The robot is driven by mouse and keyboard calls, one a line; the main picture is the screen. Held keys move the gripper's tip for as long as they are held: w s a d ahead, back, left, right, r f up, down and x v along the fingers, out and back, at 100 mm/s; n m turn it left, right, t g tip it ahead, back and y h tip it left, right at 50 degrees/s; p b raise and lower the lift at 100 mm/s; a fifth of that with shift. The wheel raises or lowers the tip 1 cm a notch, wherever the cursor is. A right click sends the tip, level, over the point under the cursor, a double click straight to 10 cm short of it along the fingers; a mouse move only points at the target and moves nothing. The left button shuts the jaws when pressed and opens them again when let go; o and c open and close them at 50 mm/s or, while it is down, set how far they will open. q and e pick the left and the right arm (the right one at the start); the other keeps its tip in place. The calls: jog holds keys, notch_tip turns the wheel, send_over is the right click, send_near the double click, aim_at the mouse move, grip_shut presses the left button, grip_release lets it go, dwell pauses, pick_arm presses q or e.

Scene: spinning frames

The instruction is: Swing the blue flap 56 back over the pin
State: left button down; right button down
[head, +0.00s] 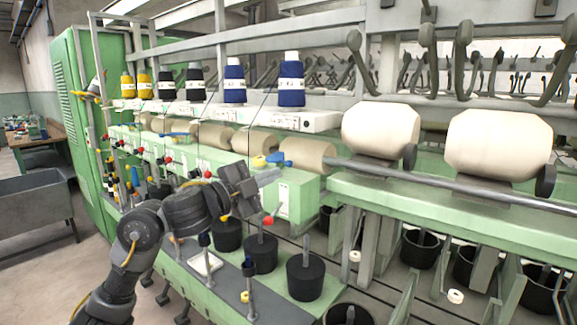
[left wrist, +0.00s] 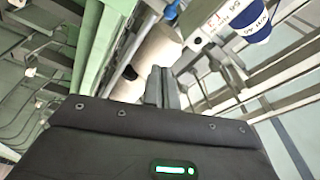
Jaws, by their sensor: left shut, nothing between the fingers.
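A blue flap (head: 276,158) lies at the top of the green housing, beside a yellow knob (head: 259,162); I cannot read its number. A blue piece, perhaps a flap, shows at the top edge of the left wrist view (left wrist: 172,10). I cannot make out the pin. My left gripper (head: 271,176) is shut and empty, just below and in front of the nearest blue flap in the picture. Its closed fingers also show in the left wrist view (left wrist: 162,76). I see no contact with the flap. My right gripper is not in view.
Large cream yarn rolls (head: 380,129) sit along the machine at right. Blue, black and yellow spools stand on the white rail (head: 225,114) above. A red ball (head: 268,220) is just below the gripper. Black cans (head: 305,277) stand lower down.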

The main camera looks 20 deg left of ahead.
aim_at(287, 164)
pick_arm(q)
jog(key=w+p, duration=0.1)
jog(key=w, duration=0.2)
jog(key=w+d+p, duration=0.1)
jog(key=w+p, duration=0.1)
jog(key=w, duration=0.1)
jog(key=w+d+p, duration=0.1)
jog(key=w, duration=0.2)
jog(key=shift+w+d+r+p, duration=0.15)
jog(key=shift+d+r+p, duration=0.05)
jog(key=shift+p, duration=0.15)
jog(key=shift+a+f, duration=0.2)
jog(key=shift+a, duration=0.25)
jog(key=shift+w+d, duration=0.1)
jog(key=shift+a, duration=0.25)
jog(key=shift+s+a, duration=0.2)
jog(key=shift+s, duration=0.05)
